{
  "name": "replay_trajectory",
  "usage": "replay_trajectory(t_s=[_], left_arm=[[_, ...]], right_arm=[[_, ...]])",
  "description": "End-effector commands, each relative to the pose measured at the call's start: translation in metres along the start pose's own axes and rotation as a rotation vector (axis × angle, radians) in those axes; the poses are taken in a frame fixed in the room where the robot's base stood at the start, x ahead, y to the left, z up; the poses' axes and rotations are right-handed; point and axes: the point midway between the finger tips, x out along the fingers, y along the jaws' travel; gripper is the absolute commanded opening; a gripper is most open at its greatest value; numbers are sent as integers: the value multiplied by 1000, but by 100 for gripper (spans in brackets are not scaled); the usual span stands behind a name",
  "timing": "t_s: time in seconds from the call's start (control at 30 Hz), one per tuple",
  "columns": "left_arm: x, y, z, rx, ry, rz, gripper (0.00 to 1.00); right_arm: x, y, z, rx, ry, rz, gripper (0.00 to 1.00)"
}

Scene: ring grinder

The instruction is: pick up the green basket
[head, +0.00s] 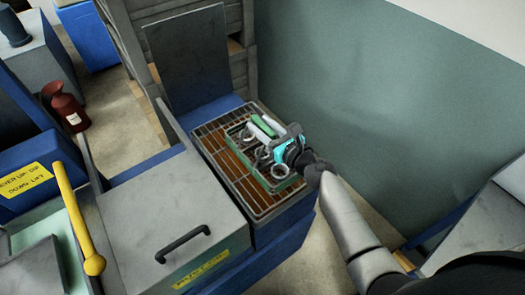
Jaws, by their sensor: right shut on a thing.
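The green basket (284,185) sits on the wire rack (240,195) near the middle of the head view, with several metal rings in it and pale and green bars at its far side. My right gripper (282,152) is shut on the basket's right side. It hides part of that side, and the exact contact of the fingertips is too small to make out. The basket appears to rest on the rack; I cannot tell whether there is a gap under it. My left gripper is not in view.
A grey lidded machine (170,215) with a black handle stands left of the rack. A yellow lever (80,220) and a red bottle (68,108) are farther left. An upright dark panel (188,58) stands behind the rack. A green-grey wall (360,90) closes off the right.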

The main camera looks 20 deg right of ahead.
Motion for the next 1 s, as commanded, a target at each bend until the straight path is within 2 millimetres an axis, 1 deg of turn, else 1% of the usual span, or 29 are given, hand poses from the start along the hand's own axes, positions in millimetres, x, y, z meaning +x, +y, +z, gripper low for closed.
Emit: replay_trajectory(t_s=[0.03, 0.1, 1.0], left_arm=[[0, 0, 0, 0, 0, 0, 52], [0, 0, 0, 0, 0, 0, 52], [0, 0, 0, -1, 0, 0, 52]], right_arm=[[0, 0, -1, 0, 1, 0, 8], [0, 0, -1, 0, 1, 0, 0], [-1, 0, -2, 0, 4, 0, 0]])
